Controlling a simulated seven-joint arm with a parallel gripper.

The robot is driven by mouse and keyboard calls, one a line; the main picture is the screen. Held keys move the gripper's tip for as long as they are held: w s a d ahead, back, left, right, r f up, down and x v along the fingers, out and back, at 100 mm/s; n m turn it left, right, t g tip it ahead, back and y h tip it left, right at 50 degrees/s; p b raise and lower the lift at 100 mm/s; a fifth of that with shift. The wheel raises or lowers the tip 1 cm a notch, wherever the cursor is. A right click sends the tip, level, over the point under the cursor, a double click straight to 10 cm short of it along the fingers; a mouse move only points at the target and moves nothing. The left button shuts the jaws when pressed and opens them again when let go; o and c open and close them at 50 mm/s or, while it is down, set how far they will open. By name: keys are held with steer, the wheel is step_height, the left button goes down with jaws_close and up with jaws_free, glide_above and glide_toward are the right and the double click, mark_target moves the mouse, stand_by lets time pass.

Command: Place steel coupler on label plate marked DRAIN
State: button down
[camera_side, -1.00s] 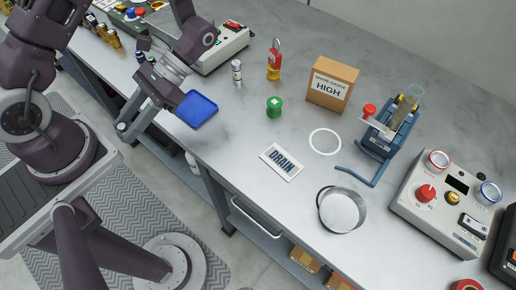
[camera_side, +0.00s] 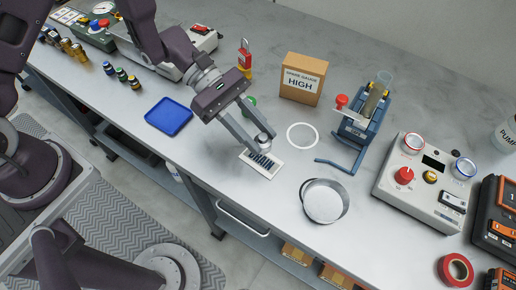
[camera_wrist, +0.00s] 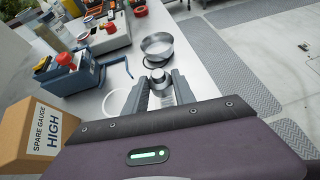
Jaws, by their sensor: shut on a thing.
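My gripper (camera_side: 266,143) is shut on the steel coupler (camera_side: 262,138), a short silver cylinder between the fingertips. In the side view the coupler shows at the far edge of the white label plate (camera_side: 247,154) marked DRAIN, and the fingers cover part of the plate. I cannot tell whether the coupler touches the plate or is just above it.
A white ring (camera_side: 302,124) lies just right of the gripper, with a round metal pan (camera_side: 325,203) nearer the front edge. A blue stand (camera_side: 357,130) and a carton marked HIGH (camera_side: 303,80) are behind. A blue tray (camera_side: 168,116) lies left, and a green object (camera_side: 249,103) is partly hidden.

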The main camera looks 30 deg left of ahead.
step_height(320, 180, down, 5)
stand_by(0.3)
steer(key=c, duration=1)
jaws_free()
steer(key=shift+f, duration=0.1)
steer(key=shift+c, duration=0.2)
